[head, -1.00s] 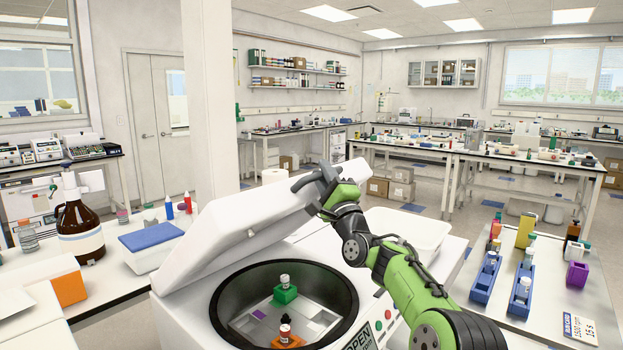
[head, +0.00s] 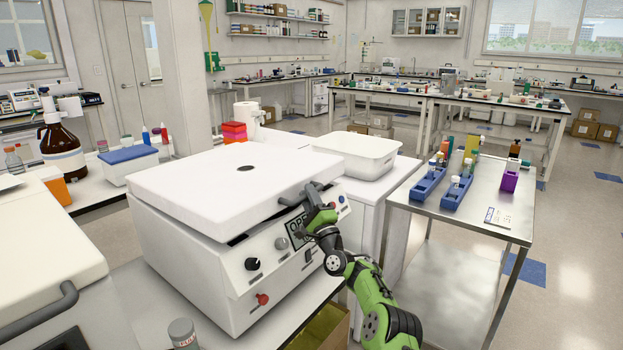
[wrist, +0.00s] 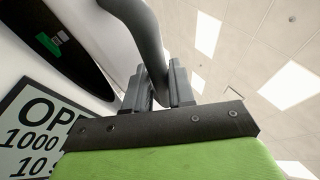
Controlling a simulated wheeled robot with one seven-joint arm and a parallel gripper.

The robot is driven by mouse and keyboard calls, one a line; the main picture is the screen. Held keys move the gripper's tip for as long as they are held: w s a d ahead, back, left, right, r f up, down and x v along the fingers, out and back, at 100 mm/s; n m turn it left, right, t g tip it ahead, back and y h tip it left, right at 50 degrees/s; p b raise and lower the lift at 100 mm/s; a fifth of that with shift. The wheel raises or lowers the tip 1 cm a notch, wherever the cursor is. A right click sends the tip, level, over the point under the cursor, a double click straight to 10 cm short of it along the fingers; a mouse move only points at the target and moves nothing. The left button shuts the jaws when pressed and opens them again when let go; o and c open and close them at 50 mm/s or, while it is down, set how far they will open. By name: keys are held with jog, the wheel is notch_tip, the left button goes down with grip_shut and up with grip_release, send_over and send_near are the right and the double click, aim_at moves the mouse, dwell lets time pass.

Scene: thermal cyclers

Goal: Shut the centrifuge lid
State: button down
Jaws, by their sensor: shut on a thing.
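The white centrifuge (head: 200,265) stands on the bench in the head view. Its lid (head: 225,190) lies low and almost flat over the body, with a narrow dark gap under its front edge. My gripper (head: 314,194) is at the lid's front right edge, shut on the dark lid handle (head: 290,200). The wrist view shows the grey handle (wrist: 147,38) between my gripper's fingers (wrist: 160,87). The dark bowl (wrist: 62,40) with a green piece inside still shows there. The display (wrist: 32,128) begins "OP". Most of the bowl is hidden in the head view.
A second white machine (head: 45,255) with a handle is at the left. A white tub (head: 368,155) stands behind the centrifuge. A metal cart (head: 455,215) with blue racks is at the right. A grey-capped container (head: 182,333) stands near the front edge.

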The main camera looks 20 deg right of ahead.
notch_tip(320, 180, down, 4)
jog(key=shift+a+f+b, duration=0.1)
jog(key=shift+a+b, duration=0.05)
jog(key=shift+b, duration=0.2)
jog(key=c, duration=1.1)
grip_release()
jog(key=shift+w, duration=0.1)
jog(key=shift+o, duration=0.2)
jog(key=shift+f, duration=0.1)
jog(key=p+v, duration=0.1)
jog(key=v, duration=1.4)
jog(key=shift+s, duration=0.5)
